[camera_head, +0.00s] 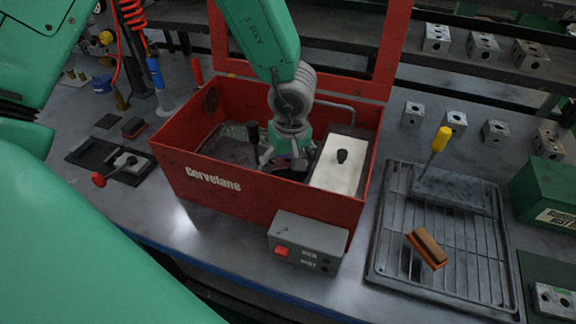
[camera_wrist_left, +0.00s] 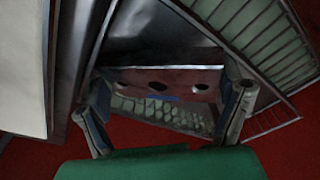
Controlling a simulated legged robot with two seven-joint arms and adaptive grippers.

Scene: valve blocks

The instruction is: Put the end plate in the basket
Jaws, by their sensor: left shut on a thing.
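My left gripper (camera_head: 287,162) reaches down inside the red wash tank (camera_head: 235,192) and is shut. In the left wrist view its two fingers (camera_wrist_left: 165,110) stand at either side of a flat piece with dark holes, which I take to be the end plate (camera_wrist_left: 170,78). A wire grid (camera_wrist_left: 255,35), likely the basket, shows beyond the fingers at the upper right. I cannot tell whether the plate touches it. In the head view the gripper mostly hides the plate and the basket. My right gripper is out of view.
A pale cover with a black knob (camera_head: 340,172) fills the tank's right end. A grey control box (camera_head: 305,243) is on the tank's front. A grid tray (camera_head: 440,250) with a brush (camera_head: 428,248) lies to the right. Several valve blocks (camera_head: 455,123) stand behind it.

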